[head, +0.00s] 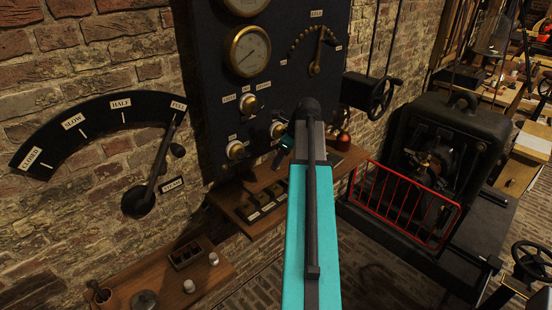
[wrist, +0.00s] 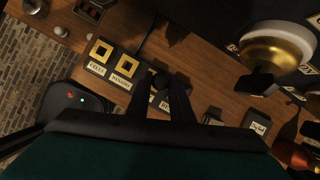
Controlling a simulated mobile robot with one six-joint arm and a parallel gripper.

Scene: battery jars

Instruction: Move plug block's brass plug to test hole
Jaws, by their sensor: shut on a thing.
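The plug block (wrist: 112,56) lies on a wooden shelf in the wrist view, with two square brass plates with dark holes, each with a white label. A third label beside my fingers is partly covered. My gripper (wrist: 163,78) is shut on a dark round knob (wrist: 160,83), which looks like the plug's top. The plug's brass part is hidden, and I cannot tell whether it sits in a hole. In the head view the block (head: 262,203) is on the shelf below the panel, with my gripper (head: 283,150) above it.
A dark gauge panel (head: 205,75) with white-and-brass knobs (head: 236,150) stands close behind the shelf (head: 270,225). A large brass-based knob (wrist: 280,48) is near at right in the wrist view. A lower wooden shelf (head: 155,285) holds small jars. A red guard rail (head: 405,205) is at right.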

